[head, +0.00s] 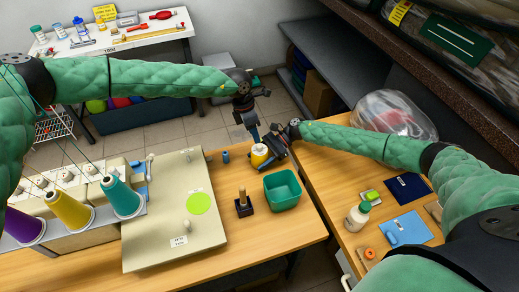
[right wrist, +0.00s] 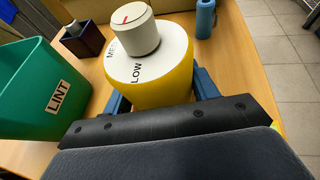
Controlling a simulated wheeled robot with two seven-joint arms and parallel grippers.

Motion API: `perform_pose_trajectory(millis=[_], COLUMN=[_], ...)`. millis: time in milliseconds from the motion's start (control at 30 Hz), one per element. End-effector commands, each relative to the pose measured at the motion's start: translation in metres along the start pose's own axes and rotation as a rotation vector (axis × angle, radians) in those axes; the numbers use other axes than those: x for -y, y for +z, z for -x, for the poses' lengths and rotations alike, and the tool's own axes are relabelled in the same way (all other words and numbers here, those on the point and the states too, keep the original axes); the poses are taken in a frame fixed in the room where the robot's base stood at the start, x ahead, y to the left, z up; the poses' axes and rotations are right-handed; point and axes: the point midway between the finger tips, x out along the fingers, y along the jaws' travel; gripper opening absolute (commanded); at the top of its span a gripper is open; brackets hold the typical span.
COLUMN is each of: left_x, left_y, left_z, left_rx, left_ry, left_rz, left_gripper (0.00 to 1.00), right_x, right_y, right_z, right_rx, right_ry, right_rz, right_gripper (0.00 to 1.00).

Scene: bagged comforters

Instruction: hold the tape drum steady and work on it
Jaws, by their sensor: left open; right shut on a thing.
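The tape drum (head: 259,157) is a short yellow cylinder near the far edge of the wooden table. In the right wrist view the drum (right wrist: 152,85) has a white top marked LOW and, partly hidden, another word. A pale grey knob (right wrist: 134,30) with a red mark stands on its top. My right gripper (head: 270,157) is shut on the drum, its blue fingers on either side of the yellow body. The drum looks upright. My left gripper (head: 254,134) is open and empty, just above and slightly left of the drum. Whether it touches the knob is unclear.
A green bin (head: 283,188), labelled LINT in the right wrist view (right wrist: 58,97), stands close by. A dark block with a peg (head: 243,206) and a blue cylinder (head: 226,156) are nearby. Thread cones and a beige machine plate (head: 150,235) occupy the left. Bottles and cloths lie right.

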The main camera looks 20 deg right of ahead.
Motion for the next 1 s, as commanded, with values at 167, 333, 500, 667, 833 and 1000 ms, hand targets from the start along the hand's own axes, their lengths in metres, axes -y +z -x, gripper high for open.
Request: perform_pose_trajectory(millis=[167,333,500,667,833,1000], left_x=[0.002,0.003,0.004,0.004,0.004,0.003], left_y=[0.002,0.004,0.005,0.007,0.008,0.009], left_z=[-0.011,-0.02,-0.029,-0.036,-0.043,-0.051], left_rx=[-0.024,-0.043,-0.054,-0.057,-0.052,-0.035], left_ry=[0.018,0.044,0.078,0.114,0.157,0.202], left_rz=[0.225,0.446,0.67,0.884,1.113,1.346], left_gripper=[0.41,0.41,0.41,0.41,0.41,0.41], right_x=[0.0,0.0,0.0,0.0,0.0,0.0], right_y=[0.0,0.0,0.0,0.0,0.0,0.0], right_z=[0.0,0.0,0.0,0.0,0.0,0.0], right_rx=[0.0,0.0,0.0,0.0,0.0,0.0], right_ry=[0.0,0.0,0.0,0.0,0.0,0.0], right_rz=[0.0,0.0,0.0,0.0,0.0,0.0], right_gripper=[0.37,0.37,0.37,0.37,0.37,0.37])
